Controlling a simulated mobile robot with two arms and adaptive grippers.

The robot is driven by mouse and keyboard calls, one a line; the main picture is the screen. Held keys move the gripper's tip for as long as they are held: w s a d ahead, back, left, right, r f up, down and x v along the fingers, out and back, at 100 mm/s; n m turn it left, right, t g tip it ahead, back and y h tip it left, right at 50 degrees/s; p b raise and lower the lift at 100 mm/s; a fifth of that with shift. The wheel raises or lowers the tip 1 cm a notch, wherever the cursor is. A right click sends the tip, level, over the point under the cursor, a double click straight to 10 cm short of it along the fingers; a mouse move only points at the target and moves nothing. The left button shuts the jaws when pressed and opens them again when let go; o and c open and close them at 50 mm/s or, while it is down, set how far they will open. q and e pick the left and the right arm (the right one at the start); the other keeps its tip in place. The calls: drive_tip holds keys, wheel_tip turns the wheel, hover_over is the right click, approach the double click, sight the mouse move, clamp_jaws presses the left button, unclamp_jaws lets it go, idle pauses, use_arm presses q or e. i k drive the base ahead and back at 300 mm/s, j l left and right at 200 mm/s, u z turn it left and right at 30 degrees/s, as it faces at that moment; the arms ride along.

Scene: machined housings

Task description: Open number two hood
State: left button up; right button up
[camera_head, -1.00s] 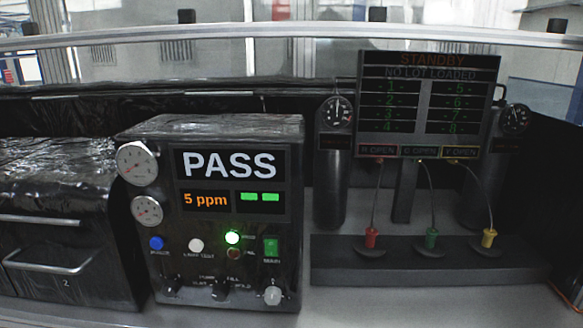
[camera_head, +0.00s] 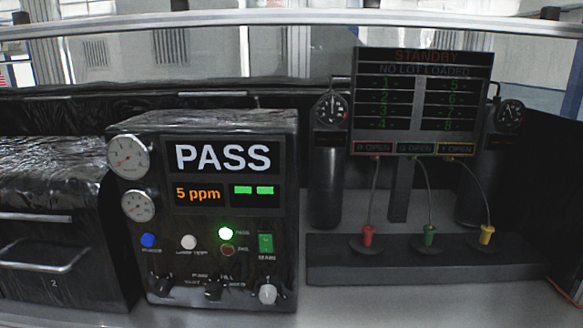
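The number two hood (camera_head: 50,215) is a dark, glossy box at the left edge of the head view, cut off by the frame. A small "2" is marked on the lower part of its front. A silver bar handle (camera_head: 45,266) runs across its front above the number, and a thinner light strip (camera_head: 35,217) lies higher up. The hood appears closed. Neither of my grippers shows in this view.
A tester (camera_head: 215,210) reading "PASS" and "5 ppm" stands just right of the hood. Further right are a "STANDBY" display (camera_head: 422,103), two dark cylinders with gauges, and a dark block (camera_head: 440,258) with red, green and yellow connectors. A rail crosses behind.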

sight(64, 239)
drive_tip(key=u, duration=1.4)
